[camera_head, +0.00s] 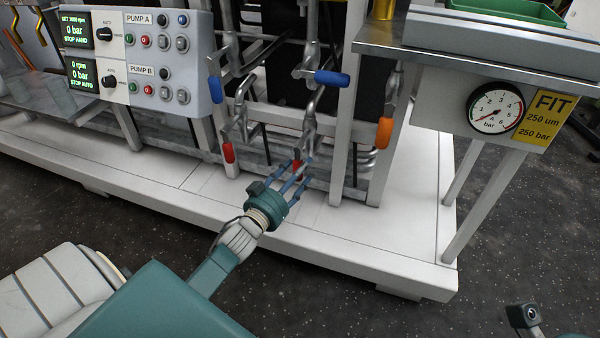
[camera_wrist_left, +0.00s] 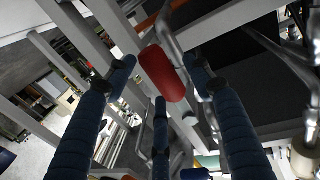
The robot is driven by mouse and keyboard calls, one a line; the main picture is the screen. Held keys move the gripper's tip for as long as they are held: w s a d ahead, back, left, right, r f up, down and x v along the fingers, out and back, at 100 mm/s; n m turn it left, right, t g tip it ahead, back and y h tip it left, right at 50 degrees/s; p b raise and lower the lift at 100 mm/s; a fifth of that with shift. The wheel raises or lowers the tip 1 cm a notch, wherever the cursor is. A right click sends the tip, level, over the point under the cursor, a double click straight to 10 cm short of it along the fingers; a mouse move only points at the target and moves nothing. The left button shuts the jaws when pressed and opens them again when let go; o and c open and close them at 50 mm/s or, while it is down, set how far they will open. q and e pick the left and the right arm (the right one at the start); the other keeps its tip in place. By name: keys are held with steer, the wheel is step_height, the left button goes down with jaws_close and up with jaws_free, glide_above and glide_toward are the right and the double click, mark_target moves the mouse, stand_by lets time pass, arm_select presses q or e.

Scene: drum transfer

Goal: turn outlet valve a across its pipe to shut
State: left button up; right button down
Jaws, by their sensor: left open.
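My left gripper (camera_head: 298,172) has blue fingers on a teal wrist and is open. Its fingertips are spread around a red valve handle (camera_head: 299,167), which hangs down at the low pipes. In the left wrist view the red handle (camera_wrist_left: 163,74) lies between the fingers (camera_wrist_left: 165,80), with no clear grip on it. A second red handle (camera_head: 228,152) hangs down to the left. Which red handle belongs to outlet valve a cannot be read here. My right gripper is not in view.
Blue handles (camera_head: 332,78) and (camera_head: 214,89) sit higher on the pipes. An orange handle (camera_head: 384,132) is to the right. White frame posts (camera_head: 345,110) stand close by. The pump panel (camera_head: 140,55) is left, a pressure gauge (camera_head: 496,108) right. The white skid edge (camera_head: 370,255) is bare.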

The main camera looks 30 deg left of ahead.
arm_select(q)
steer(key=shift+w, duration=0.45)
steer(key=shift+c, duration=0.3)
jaws_close()
